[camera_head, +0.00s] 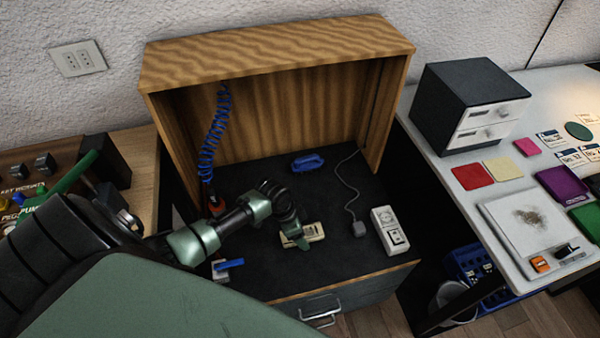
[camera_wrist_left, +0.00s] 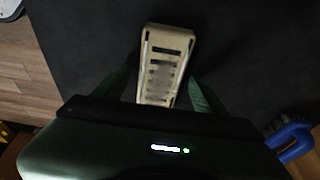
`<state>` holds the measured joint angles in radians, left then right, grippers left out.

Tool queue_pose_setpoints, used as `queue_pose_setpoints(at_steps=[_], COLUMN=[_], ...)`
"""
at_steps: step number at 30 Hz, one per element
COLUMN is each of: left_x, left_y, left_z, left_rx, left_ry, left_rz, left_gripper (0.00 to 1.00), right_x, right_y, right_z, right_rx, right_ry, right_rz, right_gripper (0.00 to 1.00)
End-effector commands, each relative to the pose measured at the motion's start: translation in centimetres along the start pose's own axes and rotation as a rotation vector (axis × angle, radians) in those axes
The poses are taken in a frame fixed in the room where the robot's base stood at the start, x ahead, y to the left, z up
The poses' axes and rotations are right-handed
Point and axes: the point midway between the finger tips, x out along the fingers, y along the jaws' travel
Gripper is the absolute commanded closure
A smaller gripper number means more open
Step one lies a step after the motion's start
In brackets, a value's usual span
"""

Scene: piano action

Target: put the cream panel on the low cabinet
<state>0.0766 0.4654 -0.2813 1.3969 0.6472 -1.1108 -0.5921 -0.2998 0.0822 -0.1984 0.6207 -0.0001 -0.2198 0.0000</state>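The cream panel (camera_head: 314,233) is a small slotted piece on the dark top, near the front; it also shows in the left wrist view (camera_wrist_left: 163,62). My left gripper (camera_head: 292,234) is low over it. In the left wrist view my left fingers (camera_wrist_left: 163,88) stand on either side of the panel, seemingly with narrow gaps, so they look open around it. The low cabinet (camera_head: 350,290) seems to be the dark-topped unit with a front drawer, under a wooden surround; the panel appears to rest on it. My right gripper is not in view.
A blue brush (camera_head: 307,162), a grey plug on a cable (camera_head: 359,229), a white switch box (camera_head: 390,231) and a blue-handled piece (camera_head: 228,265) lie on the dark top. A blue coiled hose (camera_head: 211,140) hangs at left. A grey drawer box (camera_head: 470,105) stands on the right-hand table.

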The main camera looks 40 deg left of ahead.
Motion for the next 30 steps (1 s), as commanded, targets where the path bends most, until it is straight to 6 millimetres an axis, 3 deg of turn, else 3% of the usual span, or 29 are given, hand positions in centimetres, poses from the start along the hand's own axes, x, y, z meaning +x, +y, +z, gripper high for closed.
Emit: queue_pose_setpoints(at_steps=[4, 8, 15, 21, 30], left_x=[-0.5, -2.3, -7.5, -10.9, -12.2], left_y=[0.0, -0.1, -0.1, -0.1, 0.0], left_z=[-0.1, -0.1, -0.1, -0.1, -0.1], left_rx=[0.001, 0.003, 0.004, 0.001, 0.000], left_ry=[0.001, 0.000, -0.001, 0.001, -0.001], left_rz=[-0.001, -0.002, -0.003, -0.002, 0.001], left_gripper=[0.28, 0.28, 0.28, 0.28, 0.28], right_x=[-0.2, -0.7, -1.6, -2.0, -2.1], right_y=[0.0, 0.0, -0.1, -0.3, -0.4], right_z=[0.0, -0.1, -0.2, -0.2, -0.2], right_rx=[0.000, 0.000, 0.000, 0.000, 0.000], right_ry=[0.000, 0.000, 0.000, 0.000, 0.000], right_rz=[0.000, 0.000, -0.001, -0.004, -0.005], right_gripper=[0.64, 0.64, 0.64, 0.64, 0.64])
